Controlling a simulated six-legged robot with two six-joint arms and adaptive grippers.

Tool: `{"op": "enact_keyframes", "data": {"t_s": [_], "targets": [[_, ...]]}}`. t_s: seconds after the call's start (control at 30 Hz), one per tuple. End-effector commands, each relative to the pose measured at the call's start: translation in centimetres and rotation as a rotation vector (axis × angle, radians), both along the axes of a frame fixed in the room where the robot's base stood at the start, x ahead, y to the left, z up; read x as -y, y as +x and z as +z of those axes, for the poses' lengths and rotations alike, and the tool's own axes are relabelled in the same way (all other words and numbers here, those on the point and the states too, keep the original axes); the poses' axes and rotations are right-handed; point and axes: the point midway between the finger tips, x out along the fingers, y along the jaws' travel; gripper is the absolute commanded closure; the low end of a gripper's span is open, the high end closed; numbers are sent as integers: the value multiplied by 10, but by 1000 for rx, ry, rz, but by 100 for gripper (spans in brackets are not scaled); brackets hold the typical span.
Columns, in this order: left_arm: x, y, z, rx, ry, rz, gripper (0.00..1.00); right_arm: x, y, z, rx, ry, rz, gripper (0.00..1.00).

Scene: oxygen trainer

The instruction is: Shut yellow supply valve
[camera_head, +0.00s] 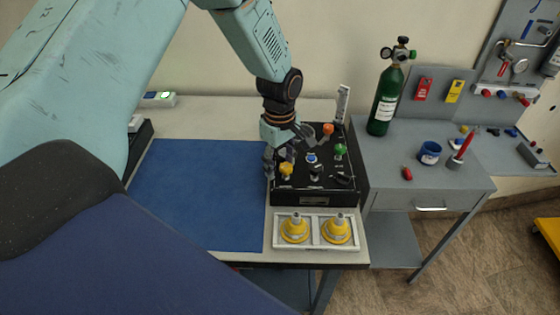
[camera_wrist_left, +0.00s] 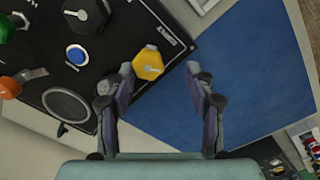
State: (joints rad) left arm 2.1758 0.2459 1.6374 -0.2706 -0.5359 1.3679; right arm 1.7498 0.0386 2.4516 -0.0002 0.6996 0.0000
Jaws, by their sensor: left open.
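The yellow supply valve (camera_head: 286,170) is a yellow knob on the left side of the black trainer panel (camera_head: 317,197). In the left wrist view the yellow knob (camera_wrist_left: 148,64) has a pale pointer mark on its top. My left gripper (camera_head: 277,159) is open over the panel's left edge, close to the knob. In the left wrist view the knob lies just beyond the fingertips of my left gripper (camera_wrist_left: 163,78), nearer the left finger. I cannot tell whether that finger touches it. My right gripper is not in view.
The panel also carries a blue button (camera_head: 311,158), a green knob (camera_head: 340,150) and an orange knob (camera_head: 328,129). A white tray (camera_head: 317,247) with two yellow parts sits in front. A blue mat (camera_head: 200,190) lies clear at left. A green cylinder (camera_head: 388,95) stands at right.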

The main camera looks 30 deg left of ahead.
Motion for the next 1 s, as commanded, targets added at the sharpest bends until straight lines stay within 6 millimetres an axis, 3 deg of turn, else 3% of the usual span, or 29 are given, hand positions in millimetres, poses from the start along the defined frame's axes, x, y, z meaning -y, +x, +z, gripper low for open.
{"op": "enact_keyframes", "data": {"t_s": [0.17, 0.77, 1.0], "targets": [[1, 1, 0, -6, 1, -3, 48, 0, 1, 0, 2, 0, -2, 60], [0, -1, 0, -11, 2, -3, 98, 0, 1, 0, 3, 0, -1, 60], [1, -1, -1, -9, -1, -1, 100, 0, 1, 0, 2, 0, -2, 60]]}}
